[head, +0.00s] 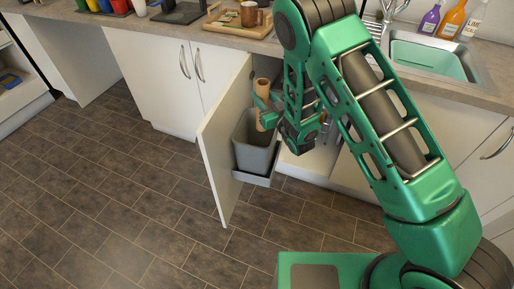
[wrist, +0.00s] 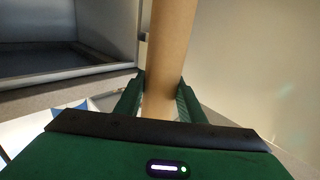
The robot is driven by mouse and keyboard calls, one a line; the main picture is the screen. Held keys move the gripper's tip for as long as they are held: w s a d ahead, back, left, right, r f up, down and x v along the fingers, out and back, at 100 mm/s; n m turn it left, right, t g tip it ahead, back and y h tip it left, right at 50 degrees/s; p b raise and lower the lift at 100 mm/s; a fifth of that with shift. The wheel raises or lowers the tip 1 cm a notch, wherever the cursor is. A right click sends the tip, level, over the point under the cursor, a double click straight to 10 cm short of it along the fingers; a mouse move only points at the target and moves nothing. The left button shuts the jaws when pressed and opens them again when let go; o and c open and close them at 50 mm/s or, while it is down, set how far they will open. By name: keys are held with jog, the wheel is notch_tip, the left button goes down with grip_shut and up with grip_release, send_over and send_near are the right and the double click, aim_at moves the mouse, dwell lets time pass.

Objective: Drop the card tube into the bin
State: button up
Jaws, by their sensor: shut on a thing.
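The card tube (head: 262,95) is a tan cylinder standing close to upright in the head view, above the bin. It also shows in the wrist view (wrist: 170,45), running up between the fingers. My gripper (head: 266,113) is shut on the tube; its green fingers press on both sides of it in the wrist view (wrist: 161,100). The grey bin (head: 255,160) stands on a pull-out tray inside the open cabinet, below the gripper. My arm and gripper hide part of its opening. I cannot tell if the tube's lower end is inside the rim.
The open white cabinet door (head: 222,150) stands just left of the bin. The countertop (head: 150,25) holds mugs and a wooden tray (head: 238,22). A sink (head: 430,60) and several bottles are at the right. The tiled floor (head: 120,200) at the left is clear.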

jog(key=shift+f, duration=2.2)
jog(key=o, duration=0.8)
jog(key=v, duration=1)
jog(key=shift+s+d, duration=0.2)
jog(key=shift+s, duration=0.15)
